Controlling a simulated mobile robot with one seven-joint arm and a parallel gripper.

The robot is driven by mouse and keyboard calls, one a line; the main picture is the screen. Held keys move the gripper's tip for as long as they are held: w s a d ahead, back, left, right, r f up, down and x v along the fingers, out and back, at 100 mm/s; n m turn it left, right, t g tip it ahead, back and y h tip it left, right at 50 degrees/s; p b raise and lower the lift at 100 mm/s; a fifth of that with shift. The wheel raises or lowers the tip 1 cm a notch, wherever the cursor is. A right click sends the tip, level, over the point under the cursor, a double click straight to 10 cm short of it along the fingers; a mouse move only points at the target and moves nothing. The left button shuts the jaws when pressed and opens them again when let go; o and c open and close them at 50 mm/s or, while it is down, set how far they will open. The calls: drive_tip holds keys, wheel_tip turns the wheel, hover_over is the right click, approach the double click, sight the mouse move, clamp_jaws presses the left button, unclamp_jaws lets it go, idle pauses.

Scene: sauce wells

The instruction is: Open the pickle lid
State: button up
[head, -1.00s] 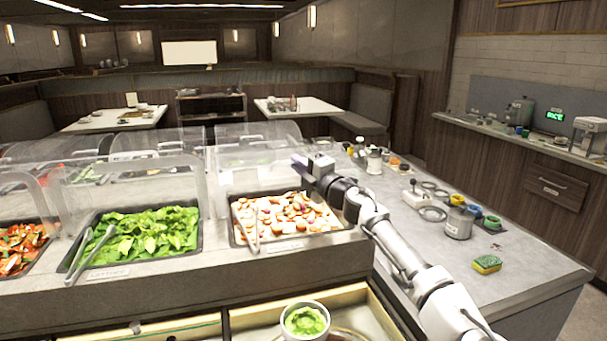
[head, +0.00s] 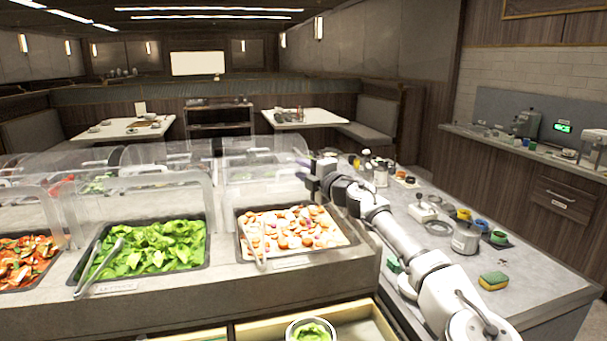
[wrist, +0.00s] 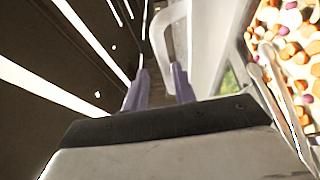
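Clear domed lids stand along the salad bar, and no pickle label can be read on them. The clear lid (head: 265,172) at the right end is behind the pan of orange and white pieces. My gripper (head: 316,162) is beside this lid's right edge. In the wrist view my gripper (wrist: 161,88) has its two purple-grey fingers apart with nothing seen held between them. A pale curved handle or lid edge (wrist: 168,25) shows just beyond the fingertips; whether they touch it I cannot tell.
The pan of lettuce (head: 150,245) with tongs is at the left. A metal pot (head: 466,238) and a yellow-green sponge (head: 493,281) stand on the right counter. A cup of green food (head: 311,331) is at the bottom.

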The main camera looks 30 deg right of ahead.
drive_tip(key=shift+o, duration=0.7)
drive_tip(key=shift+s+r, duration=0.1)
drive_tip(key=shift+r, duration=0.1)
drive_tip(key=shift+f, duration=0.15)
drive_tip(key=s+d+b, duration=0.2)
drive_tip(key=s+b, duration=0.3)
drive_tip(key=s, duration=0.8)
drive_tip(key=shift+s+f, duration=0.3)
drive_tip(key=shift+f, duration=0.1)
